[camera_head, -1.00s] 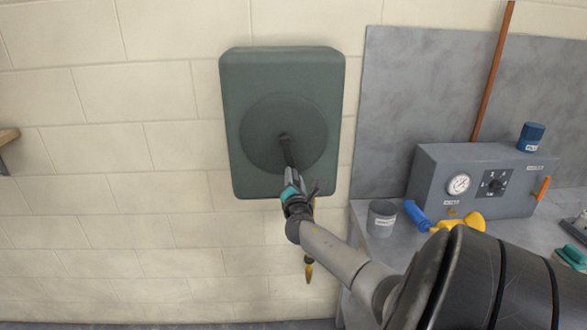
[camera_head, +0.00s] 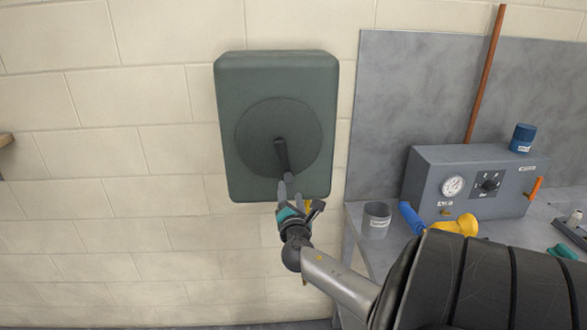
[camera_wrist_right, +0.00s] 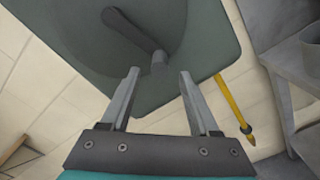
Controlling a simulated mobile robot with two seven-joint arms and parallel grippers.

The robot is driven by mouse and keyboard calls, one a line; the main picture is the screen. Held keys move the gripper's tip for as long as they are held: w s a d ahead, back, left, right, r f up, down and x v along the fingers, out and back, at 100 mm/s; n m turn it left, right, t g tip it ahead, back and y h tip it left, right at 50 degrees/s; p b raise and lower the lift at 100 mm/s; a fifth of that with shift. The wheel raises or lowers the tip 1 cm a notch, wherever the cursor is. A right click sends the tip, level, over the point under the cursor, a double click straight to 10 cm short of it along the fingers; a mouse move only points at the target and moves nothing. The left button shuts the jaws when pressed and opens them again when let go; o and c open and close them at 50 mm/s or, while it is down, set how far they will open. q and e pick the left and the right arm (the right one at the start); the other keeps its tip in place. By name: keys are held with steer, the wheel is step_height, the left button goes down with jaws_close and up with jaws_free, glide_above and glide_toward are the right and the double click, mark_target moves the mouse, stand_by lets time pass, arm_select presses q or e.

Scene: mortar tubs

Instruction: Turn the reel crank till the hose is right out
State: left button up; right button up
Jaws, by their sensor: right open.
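The green reel box (camera_head: 230,110) is on the block wall, with a round disc (camera_head: 255,130) on its front. Its dark crank (camera_head: 282,158) points down and slightly right. In the right wrist view the crank arm (camera_wrist_right: 130,28) ends in a short handle (camera_wrist_right: 160,63). My right gripper (camera_head: 291,190) is just below the crank's end, open and empty. In the wrist view its fingertips (camera_wrist_right: 159,73) lie either side of the handle's line, apparently short of it. The yellow hose end (camera_wrist_right: 232,102) hangs below the box; my gripper mostly hides it in the head view. My left gripper is not in view.
A grey bench stands to the right with a grey cup (camera_head: 377,220), a control box (camera_head: 425,180) with gauge and dial, and a yellow and blue tool (camera_head: 457,225). A blue container (camera_head: 522,138) sits on the control box.

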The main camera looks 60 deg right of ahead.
steer(key=v, duration=0.8)
steer(key=shift+s+a, duration=0.2)
steer(key=shift+a, duration=0.15)
